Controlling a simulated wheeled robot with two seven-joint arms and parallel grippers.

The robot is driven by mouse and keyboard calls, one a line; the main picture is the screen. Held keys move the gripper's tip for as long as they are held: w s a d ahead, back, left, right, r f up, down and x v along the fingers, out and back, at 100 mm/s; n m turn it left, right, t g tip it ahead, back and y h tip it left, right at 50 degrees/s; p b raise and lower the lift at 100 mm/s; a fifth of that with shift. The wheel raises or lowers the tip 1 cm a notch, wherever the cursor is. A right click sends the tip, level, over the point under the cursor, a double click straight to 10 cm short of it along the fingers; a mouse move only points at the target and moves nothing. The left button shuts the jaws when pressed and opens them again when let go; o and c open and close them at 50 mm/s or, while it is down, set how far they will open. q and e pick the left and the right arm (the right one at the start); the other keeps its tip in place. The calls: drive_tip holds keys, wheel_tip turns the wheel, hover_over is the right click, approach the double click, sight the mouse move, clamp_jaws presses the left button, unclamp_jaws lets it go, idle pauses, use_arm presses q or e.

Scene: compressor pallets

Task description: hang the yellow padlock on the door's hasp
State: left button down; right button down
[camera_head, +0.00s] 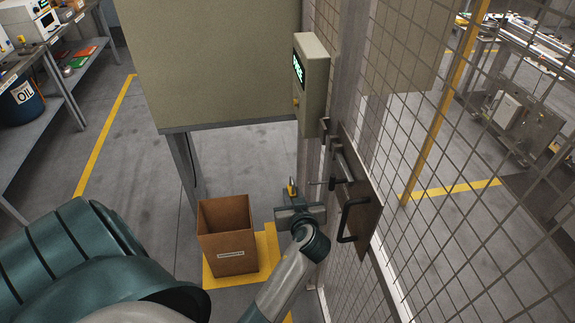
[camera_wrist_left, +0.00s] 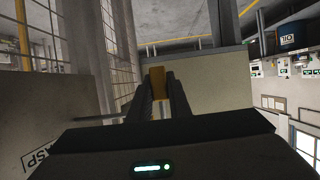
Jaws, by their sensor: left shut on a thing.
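The yellow padlock (camera_head: 291,188) is held upright at the tips of my left gripper (camera_head: 292,196). It also shows between the two dark fingers in the left wrist view (camera_wrist_left: 157,74). The left gripper is shut on it. The hasp (camera_head: 332,182) projects from the dark plate (camera_head: 364,212) on the mesh door, just right of the padlock. A gap shows between padlock and hasp in the head view. The padlock's shackle is too small to make out. My right gripper is in neither view.
A black handle (camera_head: 345,222) sticks out from the door plate. A grey control box (camera_head: 313,82) with a lit display is above the gripper. A brown bin (camera_head: 227,240) stands on a yellow floor patch below. The mesh (camera_head: 440,190) extends right.

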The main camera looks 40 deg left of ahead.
use_arm(q)
drive_tip(key=w+d, duration=0.1)
drive_tip(key=w, duration=0.1)
drive_tip(key=w+d+b, duration=0.1)
drive_tip(key=w+d, duration=0.1)
drive_tip(key=shift+d+f+b, duration=0.1)
drive_tip(key=shift+d+b, duration=0.15)
drive_tip(key=shift+b, duration=0.05)
idle(0.5)
